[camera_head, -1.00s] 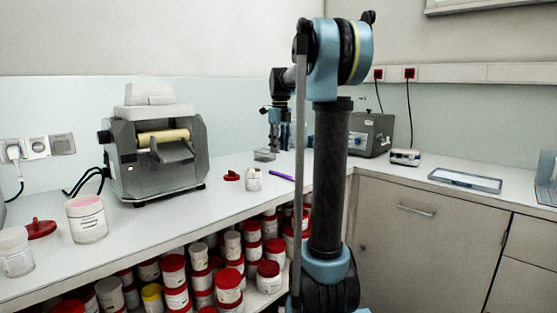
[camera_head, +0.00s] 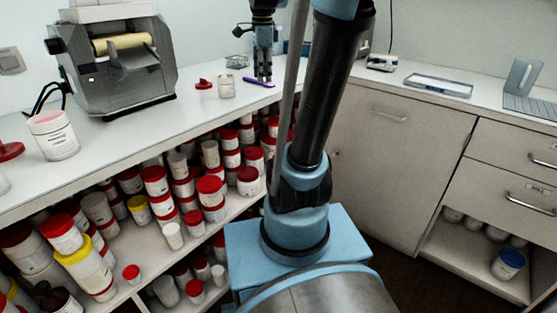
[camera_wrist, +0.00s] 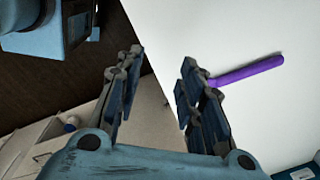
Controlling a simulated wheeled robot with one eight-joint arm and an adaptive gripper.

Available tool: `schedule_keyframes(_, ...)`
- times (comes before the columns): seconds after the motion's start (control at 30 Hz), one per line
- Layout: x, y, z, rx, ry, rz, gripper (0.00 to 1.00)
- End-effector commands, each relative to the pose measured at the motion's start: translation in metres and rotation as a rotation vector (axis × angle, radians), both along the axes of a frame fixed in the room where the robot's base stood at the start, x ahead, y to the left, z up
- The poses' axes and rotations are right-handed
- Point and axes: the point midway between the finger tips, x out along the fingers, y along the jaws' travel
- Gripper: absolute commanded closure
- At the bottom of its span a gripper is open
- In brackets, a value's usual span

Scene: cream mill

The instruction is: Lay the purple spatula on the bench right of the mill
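The purple spatula (camera_head: 258,83) lies flat on the white bench (camera_head: 190,112), to the right of the grey mill (camera_head: 115,65). My gripper (camera_head: 263,78) points down just above the bench at the spatula. In the wrist view my gripper (camera_wrist: 162,62) is open, with nothing between its fingers. There the spatula (camera_wrist: 250,72) lies to the right of the right finger, and its near end is partly hidden behind that finger. I cannot tell whether they touch.
A small white jar (camera_head: 226,86) and a red lid (camera_head: 203,84) stand between mill and spatula. A wire rack (camera_head: 237,61) is behind. A larger open jar (camera_head: 53,135) stands in front of the mill. Shelves of red-lidded jars (camera_head: 210,190) fill the space under the bench.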

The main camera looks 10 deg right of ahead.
Motion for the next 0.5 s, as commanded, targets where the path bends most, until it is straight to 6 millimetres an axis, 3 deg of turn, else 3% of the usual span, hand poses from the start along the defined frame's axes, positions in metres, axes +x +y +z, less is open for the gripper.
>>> schedule_keyframes(0.1, -0.038, -0.002, -0.026, -0.019, -0.018, 0.221, 0.65)
schedule_keyframes(0.37, -0.107, -0.004, -0.087, -0.072, -0.053, 0.691, 0.65)
schedule_keyframes(0.5, -0.144, -0.005, -0.126, -0.109, -0.07, 0.956, 0.65)
